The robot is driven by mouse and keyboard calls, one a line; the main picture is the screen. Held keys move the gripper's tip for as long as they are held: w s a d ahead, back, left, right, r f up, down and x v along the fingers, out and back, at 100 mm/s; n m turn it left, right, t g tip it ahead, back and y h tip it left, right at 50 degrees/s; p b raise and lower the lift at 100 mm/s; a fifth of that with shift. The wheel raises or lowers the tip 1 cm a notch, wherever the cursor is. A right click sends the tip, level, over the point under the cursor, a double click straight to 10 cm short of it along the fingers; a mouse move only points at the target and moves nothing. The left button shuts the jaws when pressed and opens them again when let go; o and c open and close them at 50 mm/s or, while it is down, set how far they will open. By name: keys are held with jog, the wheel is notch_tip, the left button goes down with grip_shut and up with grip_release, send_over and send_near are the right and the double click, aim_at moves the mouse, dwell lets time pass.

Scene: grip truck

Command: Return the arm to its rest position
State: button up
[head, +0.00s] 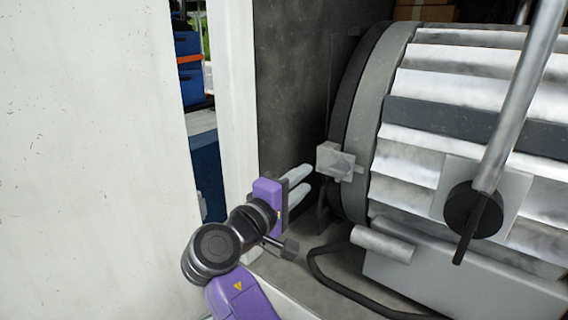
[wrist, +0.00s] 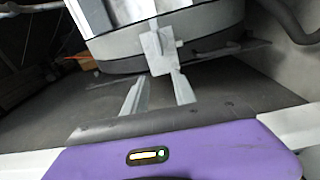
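My gripper (head: 306,178) is at the end of my purple and dark grey arm, at the lower middle of the head view. Its two pale fingers stand apart with nothing between them. They point right, towards a small grey latch block (head: 337,162) on the rim of a large ribbed metal drum (head: 450,90). In the wrist view, the fingers (wrist: 160,76) are also spread and empty. The latch block (wrist: 160,50) shows just beyond their tips there. I see a gap between the fingers and the block in the head view.
A white wall panel (head: 90,150) fills the left, and a white post (head: 232,90) stands close behind my arm. A metal rod (head: 520,90) crosses in front of the drum. A black cable (head: 345,288) lies on the floor below. Blue crates (head: 190,85) show through the gap.

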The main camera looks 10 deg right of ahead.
jog(key=a+f+n+t+y, duration=0.2)
jog(key=a+f+t+y, duration=0.15)
jog(key=a+y, duration=0.4)
jog(key=s+d+f+m+y, duration=0.2)
jog(key=s+f+y, duration=0.6)
jog(key=s+f, duration=0.55)
jog(key=s+d+f+m+h+b, duration=0.1)
jog(key=s+d, duration=0.4)
jog(key=s, duration=0.7)
jog(key=s+d+f+m+g+h, duration=0.1)
jog(key=s+d+f+m, duration=0.3)
jog(key=s, duration=0.9)
jog(key=s+d+f+m+g+h+b, duration=0.1)
jog(key=s+d+f+m, duration=0.2)
jog(key=s+d, duration=0.4)
jog(key=s+m, duration=0.1)
jog(key=s, duration=0.4)
jog(key=shift+s+b, duration=0.3)
jog(key=shift+s, duration=0.1)
jog(key=shift+g+h, duration=0.25)
